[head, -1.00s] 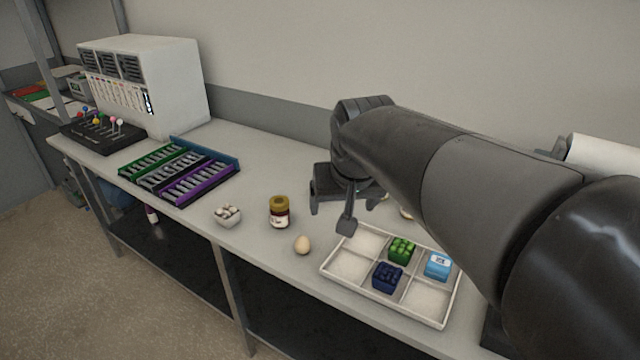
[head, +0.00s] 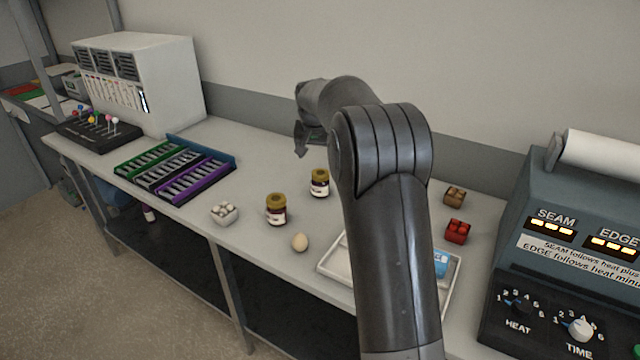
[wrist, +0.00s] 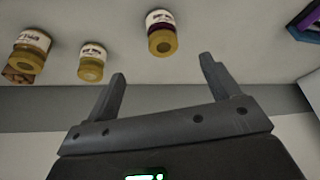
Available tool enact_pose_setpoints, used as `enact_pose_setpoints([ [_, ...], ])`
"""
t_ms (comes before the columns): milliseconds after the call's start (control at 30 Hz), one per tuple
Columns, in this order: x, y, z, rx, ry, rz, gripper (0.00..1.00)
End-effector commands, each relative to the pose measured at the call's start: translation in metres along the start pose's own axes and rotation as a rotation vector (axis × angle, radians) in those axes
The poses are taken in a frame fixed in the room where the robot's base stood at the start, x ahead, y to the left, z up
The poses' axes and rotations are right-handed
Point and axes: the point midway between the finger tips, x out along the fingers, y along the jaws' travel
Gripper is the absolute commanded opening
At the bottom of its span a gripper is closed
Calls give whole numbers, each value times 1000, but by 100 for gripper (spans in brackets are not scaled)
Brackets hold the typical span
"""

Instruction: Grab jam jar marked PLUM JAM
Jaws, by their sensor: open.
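Two jam jars with yellow lids, white labels and dark contents show in the head view, a front jar (head: 277,211) and a rear jar (head: 319,184). The wrist view, which is upside down, shows three jars: a left jar (wrist: 32,42), a middle jar (wrist: 92,56) and a right jar (wrist: 159,25). The labels are too small and blurred to read, so I cannot tell which is PLUM JAM. My gripper (wrist: 163,68) is open and empty, apart from the jars. In the head view it is partly hidden by my arm, above the back of the bench.
A divided tray (head: 335,268) is partly behind my arm. Red (head: 457,231) and brown (head: 455,196) blocks lie at right, beside the sealing machine (head: 570,270). Coloured racks (head: 175,167) stand left.

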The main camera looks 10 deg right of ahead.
Motion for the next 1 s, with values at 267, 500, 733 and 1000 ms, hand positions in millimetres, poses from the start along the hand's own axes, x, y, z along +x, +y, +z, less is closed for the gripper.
enact_pose_setpoints([
  [267,47,-7,-20,31,-5,16,82],
  [500,72,-7,-20,33,-8,18,82],
  [733,103,-6,-20,32,-6,17,82],
  [1000,131,-1,-20,33,-7,18,82],
])
